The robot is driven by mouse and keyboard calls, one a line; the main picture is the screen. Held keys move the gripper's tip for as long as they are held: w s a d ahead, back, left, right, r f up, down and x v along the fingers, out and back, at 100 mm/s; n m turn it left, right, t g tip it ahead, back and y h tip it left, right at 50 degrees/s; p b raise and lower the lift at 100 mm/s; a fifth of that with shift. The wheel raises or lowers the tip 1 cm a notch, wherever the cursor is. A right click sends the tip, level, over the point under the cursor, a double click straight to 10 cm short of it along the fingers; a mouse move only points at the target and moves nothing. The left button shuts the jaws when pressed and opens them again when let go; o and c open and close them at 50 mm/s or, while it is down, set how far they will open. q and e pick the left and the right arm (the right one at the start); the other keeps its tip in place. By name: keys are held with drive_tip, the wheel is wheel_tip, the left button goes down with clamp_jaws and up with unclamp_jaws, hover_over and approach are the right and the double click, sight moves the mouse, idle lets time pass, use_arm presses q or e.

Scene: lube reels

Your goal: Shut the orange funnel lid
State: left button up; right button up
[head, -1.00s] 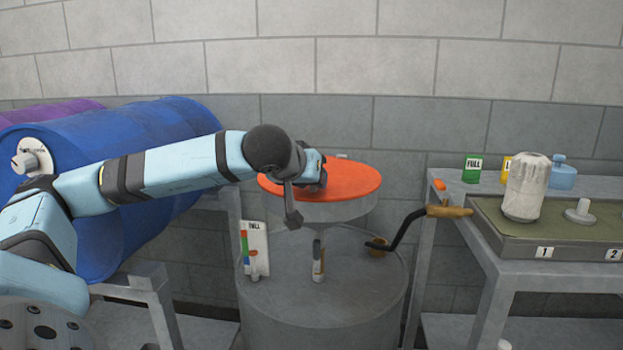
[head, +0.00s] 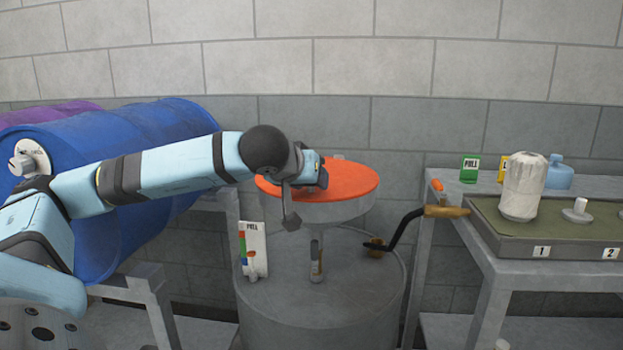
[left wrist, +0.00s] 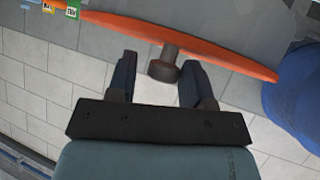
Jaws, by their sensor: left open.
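The orange funnel lid (head: 350,183) lies flat across the top of the grey funnel (head: 335,211), which stands on a grey drum (head: 345,290). My left gripper (head: 318,178) is at the lid's left part in the head view. In the left wrist view the gripper (left wrist: 158,75) is open, with its two fingers apart on either side of the knob. My right gripper is not in view.
A blue drum (head: 120,135) lies on a stand at the left. A crank with a wooden handle (head: 440,211) is right of the funnel. At the right, a tray (head: 540,245) holds a pale wrapped cylinder (head: 523,187). A level card (head: 253,250) stands on the grey drum.

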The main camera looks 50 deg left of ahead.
use_arm(q)
drive_tip(key=shift+s+d+f, duration=0.2)
drive_tip(key=shift+s+f, duration=0.1)
drive_tip(key=shift+s, duration=0.2)
drive_tip(key=r+p+v, duration=0.1)
drive_tip(key=v, duration=1.2)
drive_tip(key=shift+w+p, duration=0.2)
drive_tip(key=shift+p, duration=0.2)
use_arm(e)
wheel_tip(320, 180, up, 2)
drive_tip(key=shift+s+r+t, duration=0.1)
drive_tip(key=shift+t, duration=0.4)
use_arm(q)
drive_tip(key=shift+a, duration=0.1)
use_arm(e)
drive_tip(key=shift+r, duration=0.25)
